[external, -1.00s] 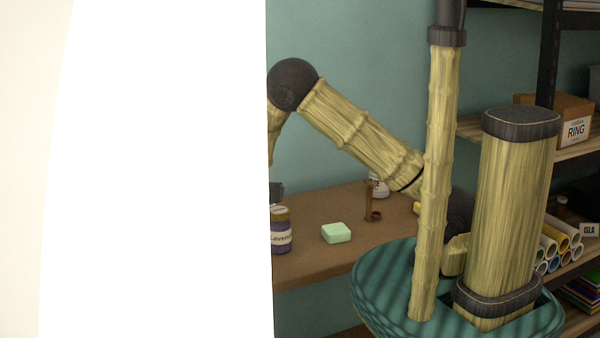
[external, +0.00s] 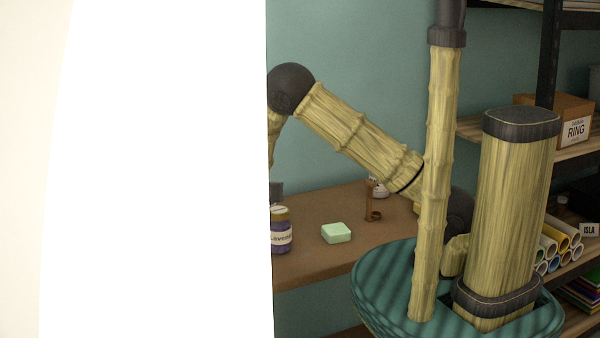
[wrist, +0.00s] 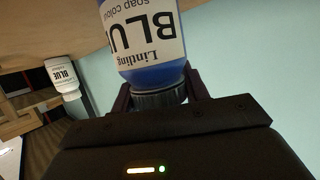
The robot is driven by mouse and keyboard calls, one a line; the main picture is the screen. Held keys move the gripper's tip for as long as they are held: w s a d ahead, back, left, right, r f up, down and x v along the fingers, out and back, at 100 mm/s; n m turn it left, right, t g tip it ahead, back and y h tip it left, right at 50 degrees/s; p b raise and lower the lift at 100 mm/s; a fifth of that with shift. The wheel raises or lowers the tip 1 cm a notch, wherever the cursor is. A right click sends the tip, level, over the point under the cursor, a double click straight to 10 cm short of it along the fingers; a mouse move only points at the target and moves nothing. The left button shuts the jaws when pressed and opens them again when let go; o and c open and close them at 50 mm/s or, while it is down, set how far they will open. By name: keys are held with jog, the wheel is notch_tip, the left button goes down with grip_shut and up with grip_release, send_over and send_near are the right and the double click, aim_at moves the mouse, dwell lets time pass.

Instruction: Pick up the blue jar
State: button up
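The blue jar (wrist: 150,75) fills the top middle of the wrist view, upside down there. It has a blue body, a white label reading BLUE soap colour, and a dark ribbed cap. My gripper (wrist: 158,92) has its dark fingers on either side of the cap. They are very close to it, but I cannot tell whether they touch or grip it. In the external view, the gripper and blue jar are hidden behind the white panel, and only a small dark part of my arm's end shows at its edge.
A purple lavender jar (external: 281,236), a green soap block (external: 336,233) and a brown stand (external: 371,203) are on the brown table (external: 320,262). A small white jar (wrist: 62,75) shows at the left of the wrist view. A white panel (external: 170,170) blocks the external view's left.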

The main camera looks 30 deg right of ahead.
jog(key=shift+r, duration=0.1)
notch_tip(320, 180, up, 10)
jog(key=shift+f+p, duration=0.1)
jog(key=shift+p, duration=0.65)
jog(key=shift+d, duration=0.15)
